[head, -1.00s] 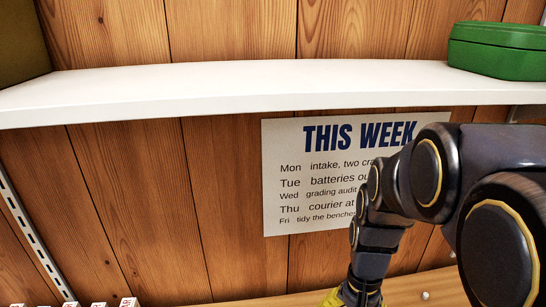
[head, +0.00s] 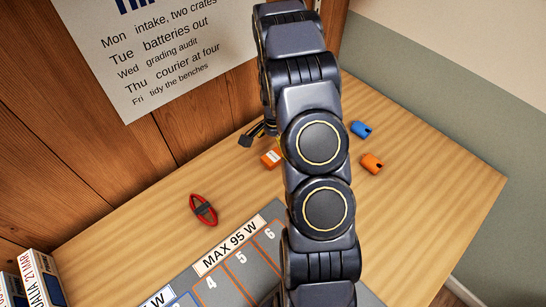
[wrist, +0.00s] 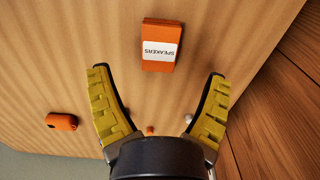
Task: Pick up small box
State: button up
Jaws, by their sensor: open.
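The small box is orange with a white "SPEAKERS" label. In the wrist view the small box (wrist: 158,64) lies on the wooden bench just beyond my fingertips, roughly centred between them. My gripper (wrist: 158,76) has its two yellow-padded fingers spread wide, with nothing held between them. In the head view the small box (head: 267,160) is partly hidden behind my arm, and my gripper is mostly hidden there too.
An orange rounded item (head: 372,163) and a blue one (head: 361,129) lie right of my arm. A red and dark oval item (head: 204,209) lies to the left. A grey numbered mat (head: 222,284) is nearer. A wooden wall (wrist: 282,95) is close on the right in the wrist view.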

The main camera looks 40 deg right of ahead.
aim_at(272, 157)
jog(key=f, duration=0.5)
jog(key=shift+a+f, duration=0.2)
jog(key=shift+a, duration=0.05)
jog(key=c, duration=1.2)
jog(key=shift+o, duration=0.2)
